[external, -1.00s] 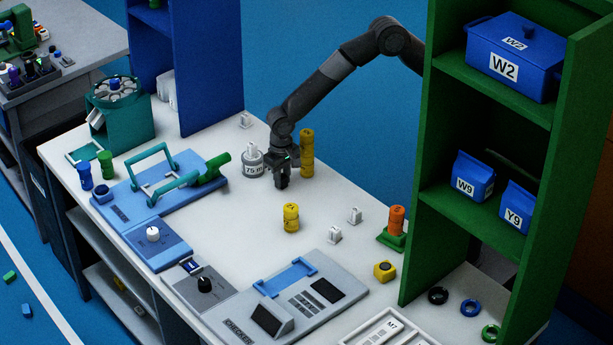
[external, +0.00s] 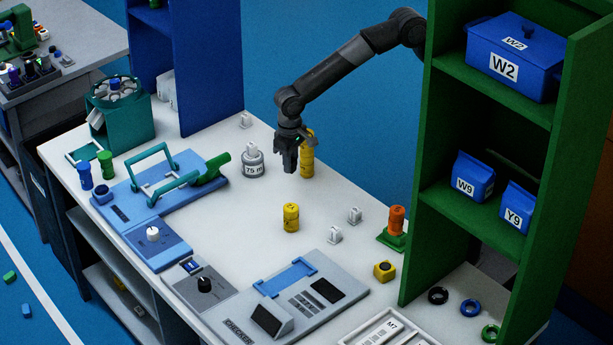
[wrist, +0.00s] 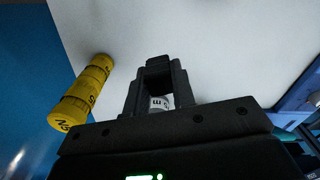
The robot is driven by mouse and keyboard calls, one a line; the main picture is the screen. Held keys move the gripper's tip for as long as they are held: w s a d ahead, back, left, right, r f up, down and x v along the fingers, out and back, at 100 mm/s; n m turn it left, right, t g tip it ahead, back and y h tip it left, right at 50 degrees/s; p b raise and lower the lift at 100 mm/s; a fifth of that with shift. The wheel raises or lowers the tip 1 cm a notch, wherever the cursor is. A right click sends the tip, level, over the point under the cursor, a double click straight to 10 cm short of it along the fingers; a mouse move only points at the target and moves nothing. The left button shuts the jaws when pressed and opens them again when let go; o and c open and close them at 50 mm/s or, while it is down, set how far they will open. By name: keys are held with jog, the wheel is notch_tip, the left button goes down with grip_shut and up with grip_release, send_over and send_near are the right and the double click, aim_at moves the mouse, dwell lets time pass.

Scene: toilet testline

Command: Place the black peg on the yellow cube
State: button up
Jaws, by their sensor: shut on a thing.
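My gripper (external: 289,167) hangs pointing down above the back middle of the table, beside the yellow stack. It is shut on the black peg, which is hard to tell from the dark fingers in the external view. In the wrist view a black block, the peg (wrist: 157,68), shows between the fingertips. A white marked surface shows just below it, and I cannot tell whether it belongs to the peg. The yellow cube (external: 385,271) sits on the table at the front right, well away from my gripper, with a dark spot on its top.
A tall yellow stack (external: 307,155) stands close to my gripper; a grey weight (external: 253,163) stands to its left. A short yellow cylinder (external: 291,218), white clips (external: 335,234) and an orange stack (external: 397,220) on a green base stand towards the cube. A green shelf (external: 419,200) rises at right.

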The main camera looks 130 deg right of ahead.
jog(key=w+a+r+n, duration=0.2)
jog(key=a+n, duration=0.4)
jog(key=a, duration=0.8)
jog(key=n, duration=0.8)
send_over(385, 266)
notch_tip(385, 266, down, 5)
jog(key=shift+d+r, duration=0.1)
jog(key=shift+r, duration=0.1)
jog(key=shift+f, duration=2.05)
jog(key=shift+f, duration=0.15)
jog(key=o, duration=1)
